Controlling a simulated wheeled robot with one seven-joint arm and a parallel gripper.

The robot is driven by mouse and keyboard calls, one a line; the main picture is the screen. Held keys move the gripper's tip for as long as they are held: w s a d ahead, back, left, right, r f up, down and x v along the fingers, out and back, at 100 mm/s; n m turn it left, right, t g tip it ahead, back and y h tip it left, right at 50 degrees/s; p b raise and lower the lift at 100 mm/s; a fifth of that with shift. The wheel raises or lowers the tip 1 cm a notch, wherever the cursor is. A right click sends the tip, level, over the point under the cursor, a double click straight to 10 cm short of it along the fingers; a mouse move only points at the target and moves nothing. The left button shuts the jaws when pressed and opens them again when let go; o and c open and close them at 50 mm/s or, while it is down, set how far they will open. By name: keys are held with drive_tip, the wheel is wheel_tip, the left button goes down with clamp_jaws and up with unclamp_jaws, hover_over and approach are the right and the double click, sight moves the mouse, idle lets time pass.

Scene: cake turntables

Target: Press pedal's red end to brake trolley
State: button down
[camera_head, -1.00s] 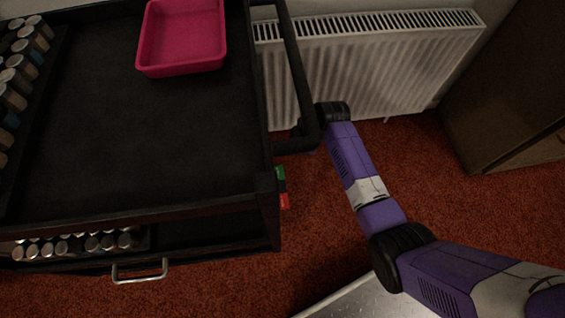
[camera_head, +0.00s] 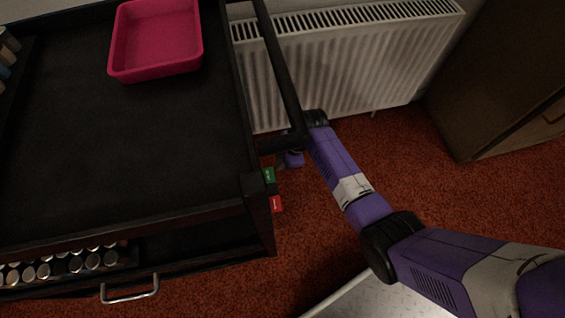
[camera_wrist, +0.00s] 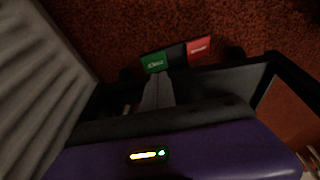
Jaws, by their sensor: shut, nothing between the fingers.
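The trolley (camera_head: 120,211) is black and stands at the left in the head view. Its pedal shows low beside the near right corner post, with a green end (camera_head: 269,175) and a red end (camera_head: 276,204) nearer the camera. In the wrist view the pedal lies across the upper middle: green end (camera_wrist: 154,62) at left, black middle, red end (camera_wrist: 199,47) at right. My gripper (camera_wrist: 158,80) is shut and empty, its fingertips just below the green end in the picture; contact cannot be told. In the head view my gripper is partly hidden by the trolley handle.
The trolley's black handle (camera_head: 280,75) juts out beside my forearm. A white radiator (camera_head: 350,65) stands behind it and a brown cabinet (camera_head: 500,80) at right. A pink tray (camera_head: 157,45) sits on the trolley top. Red carpet (camera_head: 400,160) is open at right.

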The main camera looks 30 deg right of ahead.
drive_tip(key=b, duration=0.4)
hover_over(273, 176)
drive_tip(key=s, duration=0.1)
drive_tip(key=f, duration=0.8)
drive_tip(key=shift+d, duration=0.4)
drive_tip(key=shift+w+f+b, duration=0.15)
drive_tip(key=shift+f+b, duration=0.55)
